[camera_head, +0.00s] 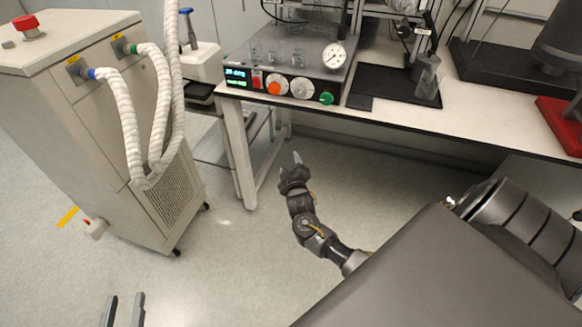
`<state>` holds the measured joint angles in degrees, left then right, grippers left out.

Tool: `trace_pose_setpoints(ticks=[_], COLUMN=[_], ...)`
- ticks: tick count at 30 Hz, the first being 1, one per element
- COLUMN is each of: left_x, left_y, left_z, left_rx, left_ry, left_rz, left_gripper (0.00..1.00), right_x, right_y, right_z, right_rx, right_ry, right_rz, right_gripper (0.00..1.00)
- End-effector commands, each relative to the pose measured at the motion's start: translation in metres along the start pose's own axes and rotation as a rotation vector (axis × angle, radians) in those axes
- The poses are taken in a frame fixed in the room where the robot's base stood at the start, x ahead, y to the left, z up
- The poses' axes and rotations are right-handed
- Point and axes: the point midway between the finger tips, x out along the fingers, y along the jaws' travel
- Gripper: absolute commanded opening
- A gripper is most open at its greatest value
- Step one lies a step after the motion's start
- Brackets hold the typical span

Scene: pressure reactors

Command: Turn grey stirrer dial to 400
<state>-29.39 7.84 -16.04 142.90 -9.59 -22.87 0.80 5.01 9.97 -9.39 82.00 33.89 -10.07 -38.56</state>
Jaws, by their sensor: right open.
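The grey stirrer dial (301,88) is on the front panel of the reactor unit (246,63), between an orange knob (277,89) and a green knob (326,98). Its pointer setting is too small to read. A lit display (236,78) is at the panel's left end; its digits are not legible. My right gripper (286,166) is below the bench front, beneath the panel and apart from it, with open, empty fingers. My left gripper (123,309) shows only as two parted fingers at the bottom left edge, over the floor, far from the dial.
A round pressure gauge (334,56) stands above the panel. The white bench (440,125) has a front edge and a leg (238,150) near my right gripper. A beige cabinet (120,130) with white hoses stands left. The floor between them is clear.

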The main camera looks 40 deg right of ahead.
Motion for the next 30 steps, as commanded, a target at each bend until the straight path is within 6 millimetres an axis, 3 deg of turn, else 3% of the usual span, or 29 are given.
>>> trace_pose_setpoints(ticks=[6,12,30], left_x=[0.000,0.000,0.000], left_y=[0.000,0.000,0.000], left_z=[-0.012,-0.015,-0.015], left_rx=[0.000,0.000,0.000], left_ry=[0.000,0.000,0.000], left_rz=[0.000,0.000,0.000], left_gripper=[0.34,0.34,0.34], right_x=[-0.012,-0.018,-0.019], right_y=[-0.025,-0.038,-0.041], right_z=[0.020,0.031,0.033], right_rx=[0.001,0.003,0.005], right_ry=[-0.036,-0.053,-0.056], right_rz=[-0.079,-0.116,-0.122], right_gripper=[0.61,0.61,0.61])
